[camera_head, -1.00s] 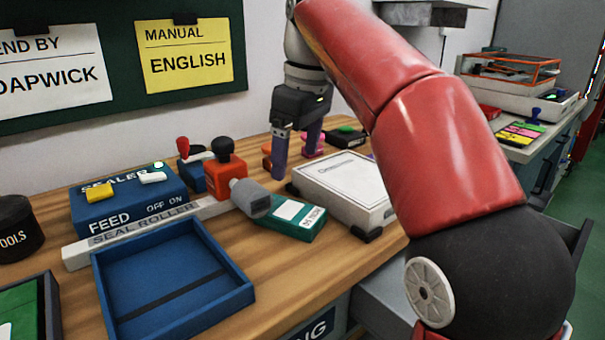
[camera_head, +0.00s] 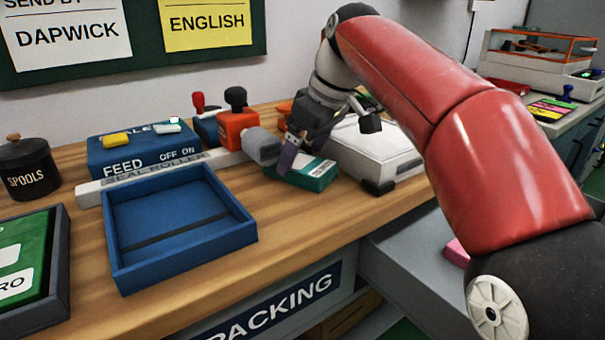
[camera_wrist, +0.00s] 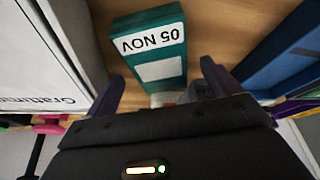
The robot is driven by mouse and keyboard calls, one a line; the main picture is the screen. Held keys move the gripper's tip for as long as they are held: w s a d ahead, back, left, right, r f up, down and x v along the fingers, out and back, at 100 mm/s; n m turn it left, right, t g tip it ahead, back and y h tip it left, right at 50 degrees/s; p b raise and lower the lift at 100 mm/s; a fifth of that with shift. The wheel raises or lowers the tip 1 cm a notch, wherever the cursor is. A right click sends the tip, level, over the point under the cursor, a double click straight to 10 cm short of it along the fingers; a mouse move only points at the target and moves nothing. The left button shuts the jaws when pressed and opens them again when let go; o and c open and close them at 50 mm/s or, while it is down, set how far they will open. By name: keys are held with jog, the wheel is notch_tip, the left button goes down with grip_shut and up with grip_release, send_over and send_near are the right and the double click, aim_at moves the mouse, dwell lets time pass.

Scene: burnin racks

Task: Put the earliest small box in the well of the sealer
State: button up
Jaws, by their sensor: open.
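A small teal box (camera_head: 312,174) with a white label lies on the wooden bench; the wrist view shows the label "05 NOV" on the teal box (camera_wrist: 152,45). My gripper (camera_head: 292,158) is tilted down close to this box. In the wrist view my gripper (camera_wrist: 162,90) is open, with the box lying ahead, between the lines of its two fingers; contact cannot be told. The blue sealer (camera_head: 137,152) has a yellow and a white button. In front of it is an empty blue open tray (camera_head: 185,259), the likely well, with a dark strip across its floor.
The grey-white scale-like unit (camera_head: 375,155) stands right of the box. A grey roller end (camera_head: 262,146) and an orange block (camera_head: 236,130) are on its left. A black spools pot (camera_head: 26,170) and a dark-rimmed tray (camera_head: 62,270) stand far left. A pink item (camera_head: 457,250) lies lower right.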

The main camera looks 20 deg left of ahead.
jog(key=shift+x, duration=0.95)
jog(key=shift+c, duration=0.3)
jog(key=c, duration=1.2)
jog(key=shift+o, duration=0.2)
jog(key=shift+r+p, duration=0.45)
jog(key=shift+p, duration=0.1)
